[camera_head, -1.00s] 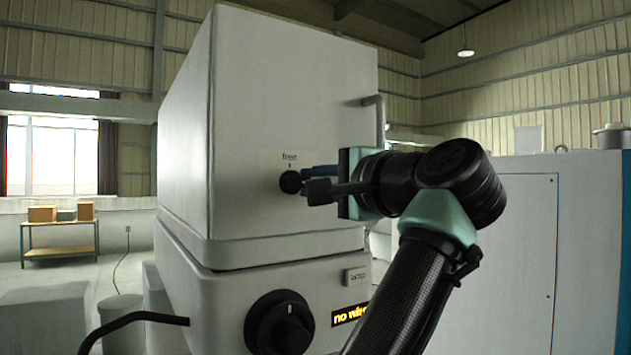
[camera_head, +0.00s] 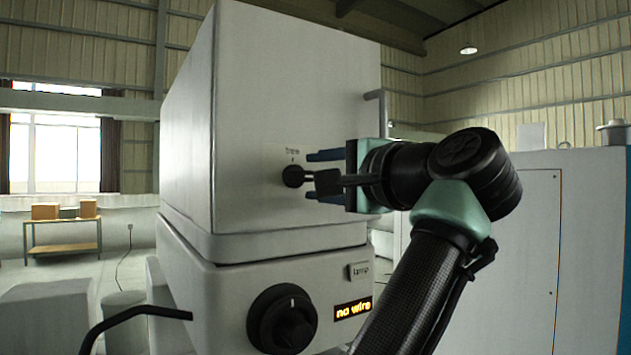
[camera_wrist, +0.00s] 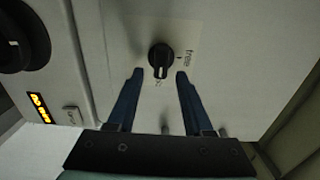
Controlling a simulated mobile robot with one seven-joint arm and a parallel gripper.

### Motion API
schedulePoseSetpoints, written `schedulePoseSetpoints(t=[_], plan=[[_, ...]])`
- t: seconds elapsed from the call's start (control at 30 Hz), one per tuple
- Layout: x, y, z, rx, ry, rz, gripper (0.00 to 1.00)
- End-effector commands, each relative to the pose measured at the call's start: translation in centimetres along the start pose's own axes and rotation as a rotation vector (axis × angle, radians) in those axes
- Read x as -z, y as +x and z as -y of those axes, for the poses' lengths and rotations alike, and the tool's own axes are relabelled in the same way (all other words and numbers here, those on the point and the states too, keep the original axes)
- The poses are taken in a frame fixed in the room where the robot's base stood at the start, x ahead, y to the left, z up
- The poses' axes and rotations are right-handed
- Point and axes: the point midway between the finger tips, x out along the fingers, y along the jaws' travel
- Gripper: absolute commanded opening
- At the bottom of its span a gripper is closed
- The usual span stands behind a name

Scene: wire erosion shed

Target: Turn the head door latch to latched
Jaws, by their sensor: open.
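The head door latch is a round black knob (camera_head: 293,176) on a pale label plate on the front of the grey head door (camera_head: 290,95). In the wrist view the knob (camera_wrist: 160,57) shows a light pointer line, and the word "free" is printed beside it. A second marking by the knob is too small to read. My gripper (camera_head: 308,175) is open just in front of the knob, with one blue finger above its height and one below. In the wrist view the fingertips (camera_wrist: 160,73) lie to either side of the knob, apparently apart from it.
Below the door, the machine body carries a large black dial (camera_head: 282,320), a lit "no wire" display (camera_head: 352,309) and a lamp button (camera_head: 359,271). A door handle (camera_head: 377,110) stands out at the upper right. A black curved bar (camera_head: 140,312) is at the lower left.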

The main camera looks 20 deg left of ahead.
Motion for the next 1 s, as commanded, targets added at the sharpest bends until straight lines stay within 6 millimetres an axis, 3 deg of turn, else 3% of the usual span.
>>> schedulePoseSetpoints(t=[0.3, 0.5, 0.7, 1.0], plan=[[0.0, -6.9, -0.6, 0.002, -0.002, -0.003, 0.51], [-0.1, -10.3, -0.4, -0.001, -0.001, 0.0, 0.51], [-0.1, -11.6, -0.2, -0.003, 0.001, 0.001, 0.51], [-0.1, -11.7, -0.1, -0.003, 0.001, 0.002, 0.51]])
